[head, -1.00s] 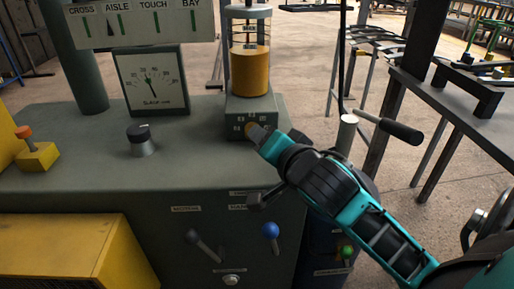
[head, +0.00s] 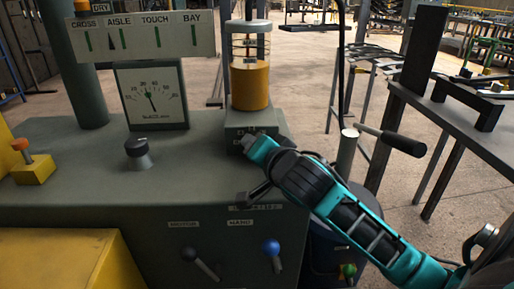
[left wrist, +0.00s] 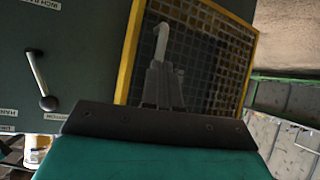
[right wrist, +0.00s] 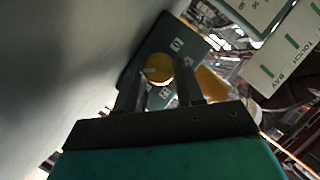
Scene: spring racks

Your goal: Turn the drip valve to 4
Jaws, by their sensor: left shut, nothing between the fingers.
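The drip valve's round brass knob (right wrist: 158,70) shows in the right wrist view on the dark base block with small number plates around it. In the head view the block (head: 262,121) stands under a glass oil cup with amber oil (head: 249,85). My right gripper (head: 245,143) is at the block's front and hides the knob there. In the right wrist view its two fingers (right wrist: 159,82) stand apart, one each side of the knob; I cannot tell whether they touch it. The number the knob points to is not readable. My left gripper (left wrist: 162,82) is shut and empty in front of a yellow-framed mesh panel (left wrist: 205,60).
A dial gauge (head: 151,96), a dark knob (head: 138,153) and an orange-topped yellow switch (head: 33,165) sit on the grey cabinet (head: 90,190). Blue-balled (head: 271,250) and dark levers are on its front. A crank handle (head: 402,143) juts out at right.

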